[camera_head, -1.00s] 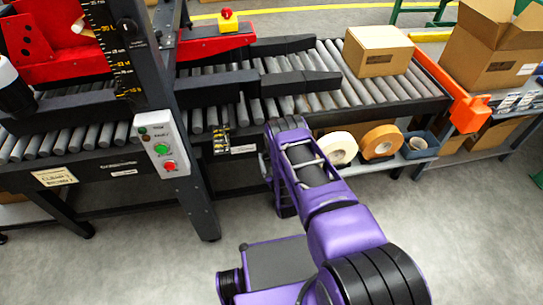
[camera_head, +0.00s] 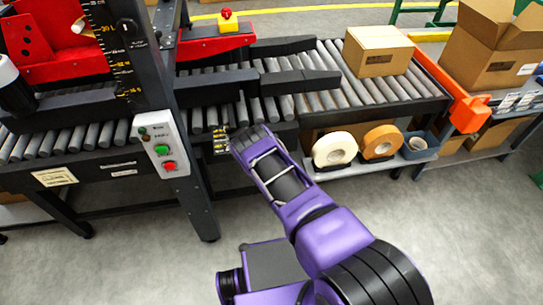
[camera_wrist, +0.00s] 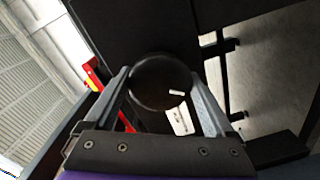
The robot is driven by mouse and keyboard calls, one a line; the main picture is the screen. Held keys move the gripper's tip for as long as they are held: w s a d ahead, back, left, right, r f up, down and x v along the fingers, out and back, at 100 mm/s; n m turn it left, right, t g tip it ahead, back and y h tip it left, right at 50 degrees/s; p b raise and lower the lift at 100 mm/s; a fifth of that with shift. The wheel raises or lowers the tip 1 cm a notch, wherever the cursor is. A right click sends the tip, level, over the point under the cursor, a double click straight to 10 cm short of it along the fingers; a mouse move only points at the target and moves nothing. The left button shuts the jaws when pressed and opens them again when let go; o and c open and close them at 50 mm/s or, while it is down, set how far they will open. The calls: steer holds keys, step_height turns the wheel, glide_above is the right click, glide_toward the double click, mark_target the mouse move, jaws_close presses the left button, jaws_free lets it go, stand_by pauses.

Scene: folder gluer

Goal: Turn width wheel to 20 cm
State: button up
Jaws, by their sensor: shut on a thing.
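The width wheel (camera_wrist: 155,90) is a round black disc with a short white mark right of and below its centre in the wrist view. My gripper (camera_wrist: 161,80) has one finger on each side of the wheel and is shut on it. In the head view my arm hides the wheel and the gripper at the conveyor's front edge. A small dark scale with yellow marks (camera_head: 220,141) shows there just left of my arm; its reading is too small to tell.
A control box (camera_head: 160,143) with green and red buttons is on the dark post at left. Tape rolls (camera_head: 335,150) and a blue bin (camera_head: 419,145) sit on a shelf right of my arm. A closed carton (camera_head: 379,50) rests on the rollers. The floor in front is clear.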

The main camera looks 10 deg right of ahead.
steer(key=shift+n, duration=0.5)
steer(key=o, duration=1.1)
